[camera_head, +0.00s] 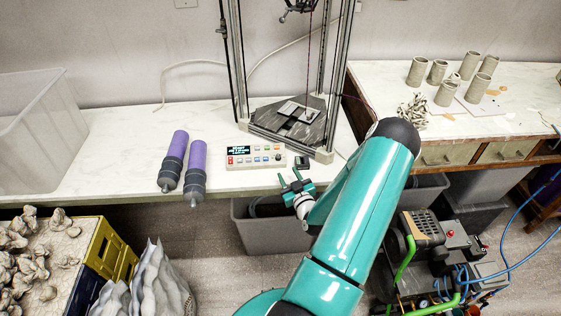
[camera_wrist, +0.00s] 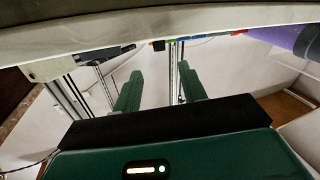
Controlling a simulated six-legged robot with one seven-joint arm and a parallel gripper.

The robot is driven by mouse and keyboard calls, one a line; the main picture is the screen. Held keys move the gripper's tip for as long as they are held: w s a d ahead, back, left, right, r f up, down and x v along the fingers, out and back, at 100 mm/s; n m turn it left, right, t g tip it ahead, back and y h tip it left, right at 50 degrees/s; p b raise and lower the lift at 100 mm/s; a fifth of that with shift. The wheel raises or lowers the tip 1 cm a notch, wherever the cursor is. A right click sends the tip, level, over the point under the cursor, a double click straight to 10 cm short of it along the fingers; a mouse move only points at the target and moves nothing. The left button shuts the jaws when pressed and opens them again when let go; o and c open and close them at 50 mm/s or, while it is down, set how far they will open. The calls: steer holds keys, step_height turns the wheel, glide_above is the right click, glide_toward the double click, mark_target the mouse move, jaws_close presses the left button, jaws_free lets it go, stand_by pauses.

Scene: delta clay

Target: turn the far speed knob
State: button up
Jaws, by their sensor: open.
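A pale control panel (camera_head: 255,156) with a dark screen and rows of coloured buttons lies on the white table in front of the printer frame. A small dark block (camera_head: 302,162) sits just right of it. I cannot make out which part is the far speed knob. My gripper (camera_head: 291,177) is open and empty, in front of the table's front edge near the block. In the wrist view its two green fingers (camera_wrist: 160,80) are apart with nothing between them. The panel's coloured buttons (camera_wrist: 205,37) show there beyond the table edge, partly hidden by it.
Two purple cartridges (camera_head: 182,165) lie left of the panel. The tall printer frame (camera_head: 329,90) with its dark bed (camera_head: 290,120) stands behind. A clear bin (camera_head: 35,130) is at the left. A grey bin (camera_head: 262,235) is below the table. Clay cups (camera_head: 417,71) stand at the right.

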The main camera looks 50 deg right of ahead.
mark_target(278, 157)
steer(key=x, duration=0.8)
steer(key=shift+w, duration=0.1)
jaws_close()
steer(key=shift+m+h, duration=0.4)
steer(key=m+g+h, duration=0.3)
steer(key=w+m+g+h, duration=0.1)
steer(key=m, duration=0.1)
steer(key=shift+a+g, duration=0.3)
steer(key=shift+a, duration=0.1)
steer(key=shift+w+m+g+h, duration=0.1)
steer(key=shift+m+g+h, duration=1.1)
steer(key=shift+m+g, duration=0.8)
